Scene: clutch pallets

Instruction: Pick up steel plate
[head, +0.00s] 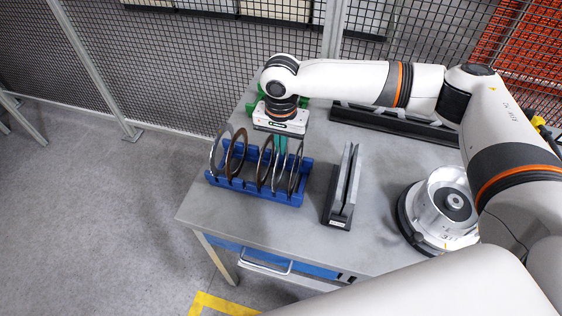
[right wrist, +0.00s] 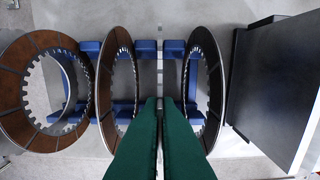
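Several thin rings stand upright in a blue rack (head: 255,187) at the left of the table. The leftmost ring (head: 213,158) looks grey like steel, and the ring beside it (head: 238,153) is brown. Others stand further right in the rack, partly behind one another. My right gripper (head: 280,147) points down over the right part of the rack. In the right wrist view its green fingers (right wrist: 160,105) are close together with a narrow gap, between two brown-faced toothed rings (right wrist: 120,90) (right wrist: 206,90). My left gripper is out of view.
A dark slotted stand (head: 342,190) is right of the rack. A silver round housing (head: 440,210) stands at the table's right. A long dark rail (head: 395,122) lies at the back, and a green object (head: 254,105) is behind my gripper. Mesh fencing closes the back.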

